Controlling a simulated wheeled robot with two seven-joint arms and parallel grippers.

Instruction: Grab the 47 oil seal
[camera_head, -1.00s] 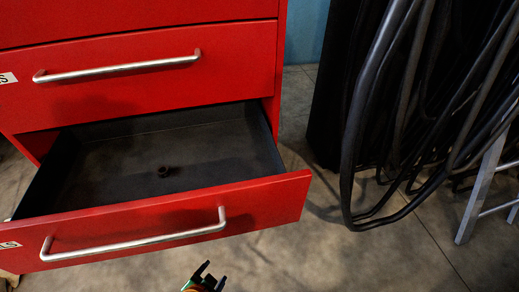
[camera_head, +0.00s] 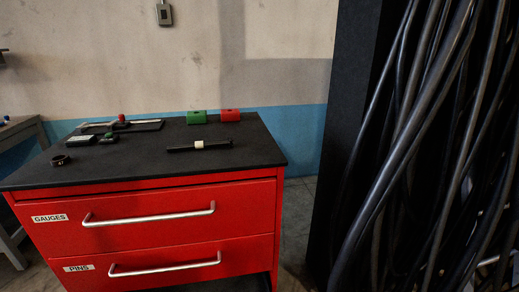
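A dark ring (camera_head: 60,160) lies flat on the left part of the black top of the red cabinet (camera_head: 240,160). It has the shape of an oil seal, but I read no number on it. The inside of the lowest drawer is out of view; only a dark strip (camera_head: 232,284) shows at the bottom edge below the closed drawer labelled PINS (camera_head: 190,252). Neither of my grippers is in view.
Gauge-like tools (camera_head: 105,137) lie behind the ring. A green block (camera_head: 196,117) and a red block (camera_head: 230,115) stand at the back. Thick black hoses (camera_head: 430,150) hang at the right. The cabinet top's front is clear.

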